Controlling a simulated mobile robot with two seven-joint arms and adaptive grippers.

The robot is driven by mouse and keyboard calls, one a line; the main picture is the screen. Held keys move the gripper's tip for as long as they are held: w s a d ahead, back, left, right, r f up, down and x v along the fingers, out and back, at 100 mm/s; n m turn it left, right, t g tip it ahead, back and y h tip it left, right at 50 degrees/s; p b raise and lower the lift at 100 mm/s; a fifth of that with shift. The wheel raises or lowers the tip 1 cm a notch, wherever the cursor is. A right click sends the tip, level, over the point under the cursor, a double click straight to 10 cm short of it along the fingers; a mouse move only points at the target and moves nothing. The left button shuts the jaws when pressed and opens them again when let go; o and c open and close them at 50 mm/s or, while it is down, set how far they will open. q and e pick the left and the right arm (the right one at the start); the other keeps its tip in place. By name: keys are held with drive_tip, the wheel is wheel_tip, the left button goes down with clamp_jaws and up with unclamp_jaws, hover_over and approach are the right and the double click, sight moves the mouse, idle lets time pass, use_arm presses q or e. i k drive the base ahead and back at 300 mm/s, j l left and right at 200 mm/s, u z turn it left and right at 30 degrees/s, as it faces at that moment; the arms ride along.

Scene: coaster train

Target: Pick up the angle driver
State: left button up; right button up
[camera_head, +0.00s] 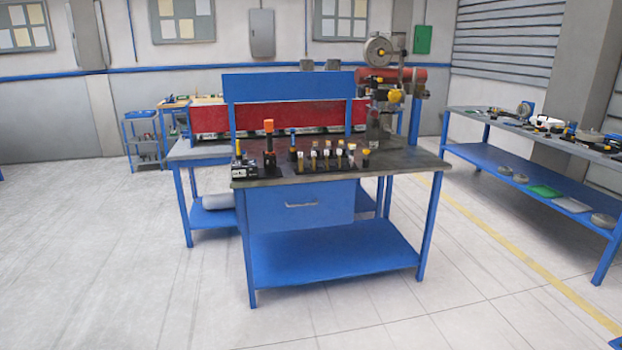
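A blue workbench with a dark top (412,160) stands ahead of me, some distance away. Small tools stand along its front edge. At the left is a low black tool (243,167). Beside it an upright black tool with an orange top (269,145) stands tallest. A thin tool with a blue top (293,143) stands to its right. I cannot tell which of these, if any, is the angle driver; they are too small. Neither of my grippers is in view.
Several small dark cylinders with pale tops (338,160) stand in rows on the bench. A drawer (300,207) hangs below. A cluttered blue table (540,165) stands along the right. The floor in front (150,270) is clear, with a yellow line (520,261) at right.

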sight(268, 123)
drive_tip(key=i+z, duration=0.15)
drive_tip(key=i, duration=1.6)
drive_tip(key=i+l+u, duration=0.15)
drive_tip(key=i+u, duration=0.3)
drive_tip(key=i+l+u, duration=0.3)
drive_tip(key=i+u, duration=0.15)
drive_tip(key=i, duration=0.15)
drive_tip(key=i+l+u, duration=0.5)
drive_tip(key=k, duration=0.05)
